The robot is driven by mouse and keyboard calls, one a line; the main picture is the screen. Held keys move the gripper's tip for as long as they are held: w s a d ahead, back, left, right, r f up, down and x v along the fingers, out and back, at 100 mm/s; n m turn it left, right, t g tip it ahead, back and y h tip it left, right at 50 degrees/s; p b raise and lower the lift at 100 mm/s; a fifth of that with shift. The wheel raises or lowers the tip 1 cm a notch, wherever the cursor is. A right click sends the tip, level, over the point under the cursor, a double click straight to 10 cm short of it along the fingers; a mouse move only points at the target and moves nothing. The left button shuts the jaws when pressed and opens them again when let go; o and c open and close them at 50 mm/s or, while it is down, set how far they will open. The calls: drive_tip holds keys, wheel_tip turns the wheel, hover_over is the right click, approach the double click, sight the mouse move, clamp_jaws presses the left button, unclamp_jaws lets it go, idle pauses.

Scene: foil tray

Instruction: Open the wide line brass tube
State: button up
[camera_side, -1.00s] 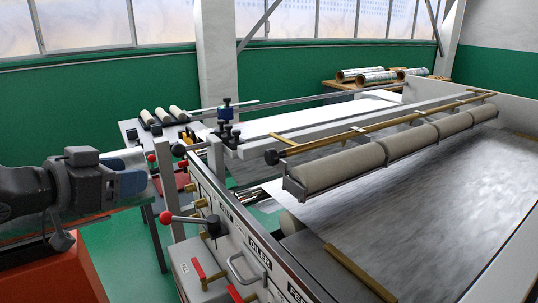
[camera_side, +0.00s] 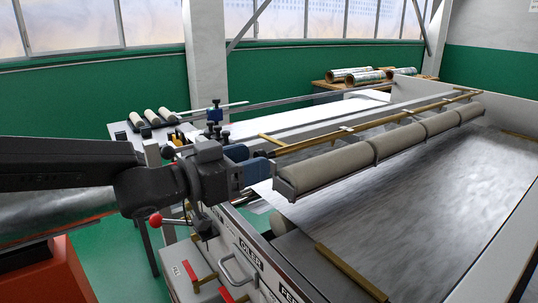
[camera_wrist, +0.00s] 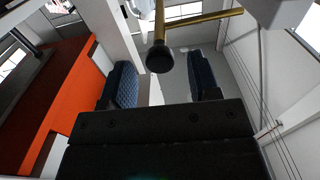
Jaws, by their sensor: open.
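A long brass tube (camera_side: 425,110) runs above a row of beige rollers (camera_side: 335,167) across the machine. My gripper (camera_side: 266,162) is at the tube's near left end, beside the first roller. Its blue-padded fingers hide much of that end in the side view. In the wrist view, a black knob (camera_wrist: 160,58) on the end of a brass tube (camera_wrist: 158,22) appears between the open fingers (camera_wrist: 160,75), with a gap on both sides. I cannot tell how deep the knob is between the fingers.
A red-ball lever (camera_side: 155,219) and red handles (camera_side: 205,281) are on the machine's front below my arm. A brass bar (camera_side: 350,272) lies by the wide foil sheet (camera_side: 420,200). Foil rolls (camera_side: 352,74) rest on a table at the back.

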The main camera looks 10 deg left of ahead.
drive_tip(key=shift+x, duration=2.3)
drive_tip(key=shift+a, duration=0.1)
clamp_jaws()
